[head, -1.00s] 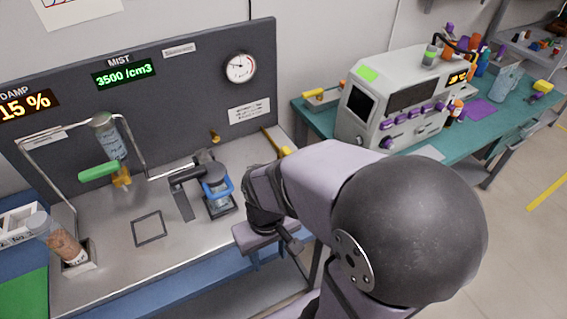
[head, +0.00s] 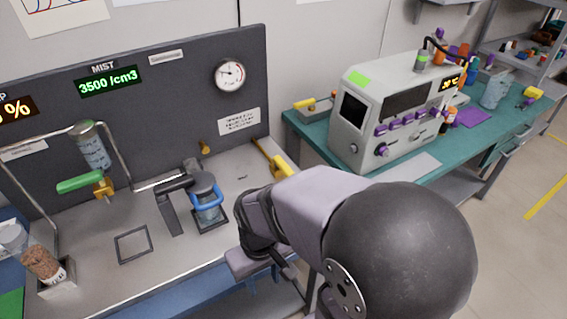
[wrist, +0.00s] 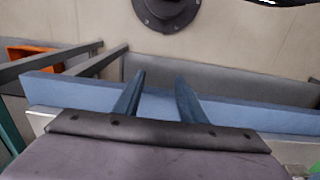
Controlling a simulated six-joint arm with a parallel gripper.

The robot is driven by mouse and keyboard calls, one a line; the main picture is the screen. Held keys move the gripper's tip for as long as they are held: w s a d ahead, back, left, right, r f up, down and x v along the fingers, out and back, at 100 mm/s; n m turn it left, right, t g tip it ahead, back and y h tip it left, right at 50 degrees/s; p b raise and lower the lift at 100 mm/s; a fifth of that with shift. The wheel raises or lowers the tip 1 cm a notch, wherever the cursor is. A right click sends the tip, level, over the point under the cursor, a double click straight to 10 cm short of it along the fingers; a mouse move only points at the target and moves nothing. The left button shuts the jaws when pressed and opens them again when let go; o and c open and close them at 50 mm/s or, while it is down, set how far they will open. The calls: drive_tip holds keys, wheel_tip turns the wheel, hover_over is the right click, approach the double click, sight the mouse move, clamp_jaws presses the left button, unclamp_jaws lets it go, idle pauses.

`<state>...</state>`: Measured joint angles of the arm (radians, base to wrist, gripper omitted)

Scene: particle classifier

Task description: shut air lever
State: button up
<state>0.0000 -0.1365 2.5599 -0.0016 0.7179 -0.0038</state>
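A yellow lever (head: 272,158) at the right end of the steel bench, beside the dark panel, may be the air lever; no label on it is readable. Another lever with a green handle (head: 80,184) sits on a brass valve under a hanging clear cylinder (head: 93,150). My gripper (wrist: 160,76) is open and empty in the wrist view, its two blue fingers apart in front of the bench's blue front edge. In the head view my arm hides most of the gripper, which is low at the bench's front right, apart from both levers.
A gauge (head: 229,75) and a mist display (head: 109,81) are on the panel. A cylinder of brown grains (head: 43,263) is at left. A grey instrument (head: 392,110) stands on the teal table.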

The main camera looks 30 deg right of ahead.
drive_tip(key=c, duration=0.5)
drive_tip(key=shift+w+d+r, duration=0.1)
drive_tip(key=shift+w+r, duration=0.1)
drive_tip(key=shift+w, duration=0.05)
clamp_jaws()
drive_tip(key=w+d+r+t+y+p, duration=0.1)
drive_tip(key=w+d+r+y+p, duration=0.15)
drive_tip(key=w+d+r, duration=0.45)
drive_tip(key=w+d+r+t+y+p, duration=0.1)
drive_tip(key=w+d+r+y+p, duration=0.15)
drive_tip(key=w+d, duration=0.85)
drive_tip(key=w+d+r+n+t+p, duration=0.1)
drive_tip(key=d+r+t+p, duration=0.1)
drive_tip(key=d, duration=0.9)
drive_tip(key=shift+w+d+t+y+p, duration=0.3)
drive_tip(key=shift+w+y, duration=0.05)
drive_tip(key=shift+y, duration=0.05)
drive_tip(key=shift+r, duration=0.1)
